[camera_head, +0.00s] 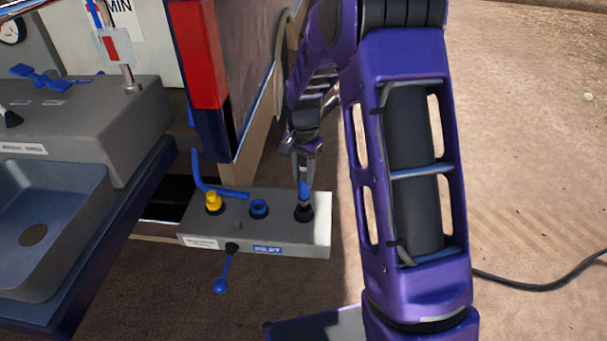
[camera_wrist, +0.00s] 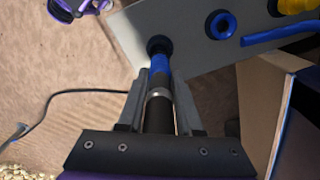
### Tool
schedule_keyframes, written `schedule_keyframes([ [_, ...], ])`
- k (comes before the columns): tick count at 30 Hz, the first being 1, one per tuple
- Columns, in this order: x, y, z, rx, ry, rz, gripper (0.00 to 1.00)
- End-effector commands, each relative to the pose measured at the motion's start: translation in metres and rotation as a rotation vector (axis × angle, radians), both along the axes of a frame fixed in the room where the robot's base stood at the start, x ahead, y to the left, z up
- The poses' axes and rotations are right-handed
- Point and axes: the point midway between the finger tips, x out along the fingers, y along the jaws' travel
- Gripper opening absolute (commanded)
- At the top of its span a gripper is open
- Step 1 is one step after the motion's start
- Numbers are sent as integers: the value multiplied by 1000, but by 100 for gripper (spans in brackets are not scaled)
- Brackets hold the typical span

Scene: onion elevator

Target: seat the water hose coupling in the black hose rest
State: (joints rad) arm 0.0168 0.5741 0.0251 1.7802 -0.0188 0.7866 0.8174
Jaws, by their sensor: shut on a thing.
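The water hose coupling (camera_wrist: 161,68) has a blue end, a silver ring and a black body. My gripper (camera_wrist: 161,92) is shut on it, one finger on each side. In the head view the blue end (camera_head: 303,188) points down below my gripper (camera_head: 303,172), at the black hose rest (camera_head: 304,213) on the right of the grey panel (camera_head: 278,225). The rest shows as a dark ring in the wrist view (camera_wrist: 154,44). The blue end overlaps the rest; I cannot tell whether it is inside or just above it.
A blue-knobbed lever (camera_head: 221,283) projects from the panel front. A black cable (camera_head: 540,286) lies on open ground at right.

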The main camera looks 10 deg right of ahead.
Motion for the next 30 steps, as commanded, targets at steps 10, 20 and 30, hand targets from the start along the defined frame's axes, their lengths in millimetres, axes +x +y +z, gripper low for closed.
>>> schedule_keyframes([
  [10, 0, 0, -1, 0, 0, 0, 0],
  [20, 0, 0, -9, -1, 1, 0, 0],
  [30, 0, 0, -15, 0, 0, 0, 0],
])
